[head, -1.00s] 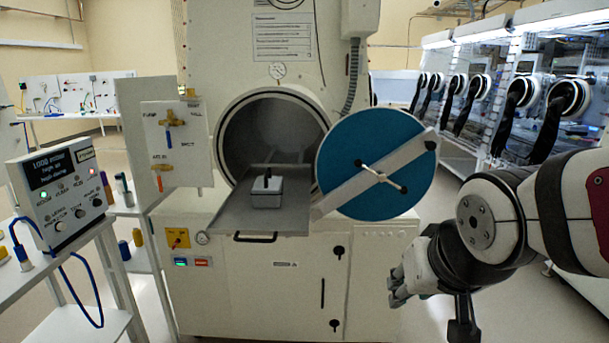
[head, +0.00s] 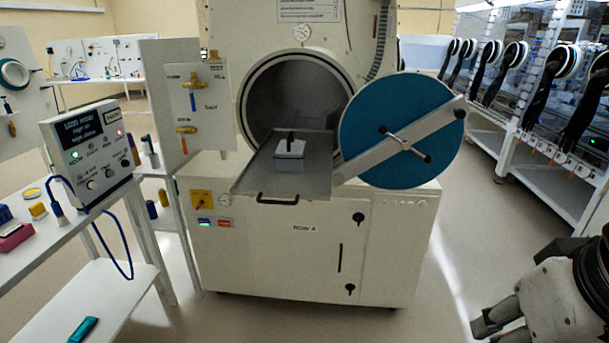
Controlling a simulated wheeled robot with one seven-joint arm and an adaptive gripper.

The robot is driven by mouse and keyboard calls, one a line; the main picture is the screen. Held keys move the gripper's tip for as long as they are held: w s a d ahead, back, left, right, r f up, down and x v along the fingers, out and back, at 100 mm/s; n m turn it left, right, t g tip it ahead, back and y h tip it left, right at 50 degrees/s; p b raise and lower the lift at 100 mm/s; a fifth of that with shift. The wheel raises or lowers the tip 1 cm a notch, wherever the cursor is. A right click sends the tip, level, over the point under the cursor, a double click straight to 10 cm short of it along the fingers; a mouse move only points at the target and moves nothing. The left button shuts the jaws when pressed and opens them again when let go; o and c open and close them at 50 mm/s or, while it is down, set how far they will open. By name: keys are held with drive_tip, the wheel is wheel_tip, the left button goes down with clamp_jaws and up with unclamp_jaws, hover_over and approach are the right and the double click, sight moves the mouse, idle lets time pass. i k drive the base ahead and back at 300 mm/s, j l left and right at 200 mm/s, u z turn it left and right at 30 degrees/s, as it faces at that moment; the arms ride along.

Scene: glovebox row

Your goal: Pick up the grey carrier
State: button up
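A small light grey box with a dark upright handle, which looks like the grey carrier (head: 289,150), sits on the pulled-out metal tray (head: 265,181) in front of the round chamber opening. My gripper (head: 484,333) is at the bottom right corner, low and well apart from the carrier. Its fingers are partly cut off by the frame edge, and I cannot make out the gap between them.
The round blue door (head: 398,125) stands swung open just right of the tray, with a grey bar across it. A valve panel (head: 196,108) stands at the left. A white bench with a control box (head: 90,150) is at the far left. Floor at the right is clear.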

sight(289, 155)
drive_tip(key=i+l+u, duration=0.4)
drive_tip(key=i, duration=0.15)
drive_tip(key=i+l+u, duration=0.35)
drive_tip(key=i, duration=0.2)
drive_tip(key=i+l+u, duration=0.4)
drive_tip(key=i+l, duration=0.1)
drive_tip(key=l, duration=0.05)
